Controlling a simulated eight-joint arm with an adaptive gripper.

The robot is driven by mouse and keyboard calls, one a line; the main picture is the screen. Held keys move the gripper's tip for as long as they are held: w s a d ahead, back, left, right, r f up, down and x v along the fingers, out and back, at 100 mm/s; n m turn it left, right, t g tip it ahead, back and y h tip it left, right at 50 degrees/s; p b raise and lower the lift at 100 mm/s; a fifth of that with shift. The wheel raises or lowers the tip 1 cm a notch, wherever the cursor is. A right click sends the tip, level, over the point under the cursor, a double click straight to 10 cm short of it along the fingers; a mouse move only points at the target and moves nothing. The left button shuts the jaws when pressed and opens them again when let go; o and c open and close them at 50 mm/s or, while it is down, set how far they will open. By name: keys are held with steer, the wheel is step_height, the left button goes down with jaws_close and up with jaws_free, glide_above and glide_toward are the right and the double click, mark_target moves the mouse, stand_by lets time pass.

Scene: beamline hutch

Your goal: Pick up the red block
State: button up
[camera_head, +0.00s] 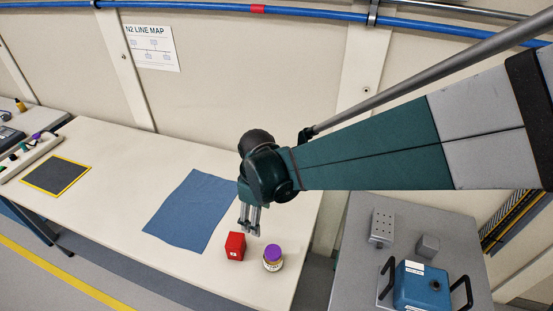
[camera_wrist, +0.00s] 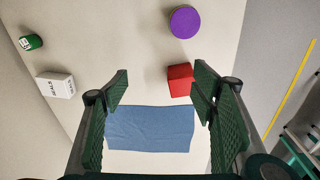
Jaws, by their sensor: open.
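The red block (camera_head: 235,246) stands upright on the pale table, near its front edge and just right of the blue cloth (camera_head: 190,210). My gripper (camera_head: 249,222) points down above the table, a little above and behind the block in the head view. In the wrist view, the red block (camera_wrist: 180,80) lies beyond the fingertips, close to the right finger. My gripper (camera_wrist: 160,82) is open and nothing is between its fingers. The blue cloth (camera_wrist: 150,129) shows between the fingers, on the table below.
A purple-lidded jar (camera_head: 272,258) stands close to the block's right; its lid (camera_wrist: 185,22) shows in the wrist view. A white box (camera_wrist: 55,85) and a green can (camera_wrist: 31,42) stand left in the wrist view. A dark yellow-edged mat (camera_head: 56,175) lies far left.

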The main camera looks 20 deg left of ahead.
mark_target(235, 240)
steer(key=s+a+f+n, duration=0.1)
steer(key=a, duration=0.1)
steer(key=s+a+f+n, duration=0.1)
steer(key=s+a+f, duration=0.1)
steer(key=a, duration=0.1)
steer(key=s+a+f+p, duration=0.1)
steer(key=a+f, duration=0.1)
steer(key=a, duration=0.1)
steer(key=shift+s+n+g+h, duration=0.25)
steer(key=shift+n+g+h, duration=0.15)
steer(key=shift+f, duration=0.15)
steer(key=shift+f, duration=1.2)
steer(key=shift+f, duration=0.1)
steer(key=shift+w+d+f+b, duration=0.1)
steer(key=shift+f+b, duration=0.2)
steer(key=shift+f, duration=2.25)
steer(key=c, duration=1.1)
steer(key=shift+r, duration=0.15)
